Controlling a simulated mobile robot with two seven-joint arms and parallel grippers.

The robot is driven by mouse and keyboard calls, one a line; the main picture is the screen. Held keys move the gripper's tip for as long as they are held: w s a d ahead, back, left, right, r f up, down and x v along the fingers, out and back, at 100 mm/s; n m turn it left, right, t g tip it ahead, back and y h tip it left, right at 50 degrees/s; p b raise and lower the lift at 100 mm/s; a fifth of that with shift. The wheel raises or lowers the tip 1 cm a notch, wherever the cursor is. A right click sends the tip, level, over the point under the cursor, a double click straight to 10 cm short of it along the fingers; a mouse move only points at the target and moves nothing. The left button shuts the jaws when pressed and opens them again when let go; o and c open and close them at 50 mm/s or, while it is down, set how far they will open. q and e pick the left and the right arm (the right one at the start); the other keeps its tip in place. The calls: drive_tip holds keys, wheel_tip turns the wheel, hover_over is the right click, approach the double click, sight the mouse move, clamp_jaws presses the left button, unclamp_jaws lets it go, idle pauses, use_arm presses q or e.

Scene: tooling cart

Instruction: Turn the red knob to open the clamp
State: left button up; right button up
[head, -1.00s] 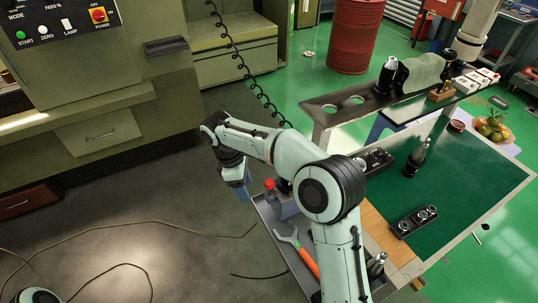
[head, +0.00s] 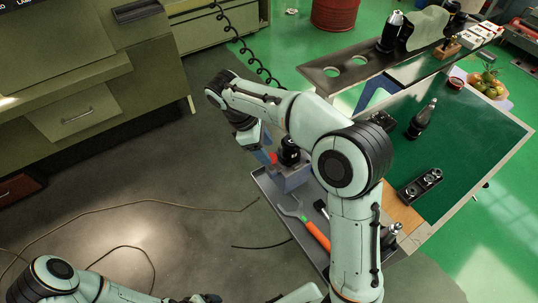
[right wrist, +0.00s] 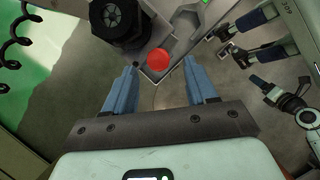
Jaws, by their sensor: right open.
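The red knob (head: 273,157) sits at the left side of a grey clamp block (head: 292,178) with a black round part (head: 289,150) on top. In the right wrist view the red knob (right wrist: 158,61) lies just ahead of and between the fingertips. My right gripper (right wrist: 164,72) is open and empty; its blue fingers stand apart. In the head view the right gripper (head: 262,150) is close by the knob, and contact cannot be told. My left gripper (right wrist: 228,45) shows at the upper right of the wrist view with its fingers apart and nothing between them.
The clamp stands on a grey tray (head: 267,187) with an orange-handled wrench (head: 316,234). Behind is a green-topped table (head: 465,150) with a black tool holder (head: 420,185) and a dark bottle-shaped tool (head: 422,120). A coiled black cable (head: 245,50) hangs at the back. Open floor lies left.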

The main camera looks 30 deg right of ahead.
sight(271, 156)
use_arm(q)
drive_tip(key=shift+s+f, duration=0.25)
drive_tip(key=shift+f, duration=0.2)
use_arm(e)
drive_tip(key=shift+x, duration=1.65)
drive_tip(key=shift+w, duration=0.15)
drive_tip(key=c, duration=1.1)
drive_tip(key=shift+o, duration=0.2)
drive_tip(key=shift+r+m, duration=0.15)
drive_tip(key=shift+m, duration=0.35)
drive_tip(key=shift+p, duration=0.4)
drive_tip(key=shift+w+m+g, duration=0.15)
drive_tip(key=shift+m+g, duration=0.15)
drive_tip(key=shift+y, duration=0.3)
drive_tip(key=o, duration=1.1)
drive_tip(key=shift+c, duration=0.2)
use_arm(q)
drive_tip(key=shift+w+r, duration=0.65)
drive_tip(key=shift+r, duration=0.05)
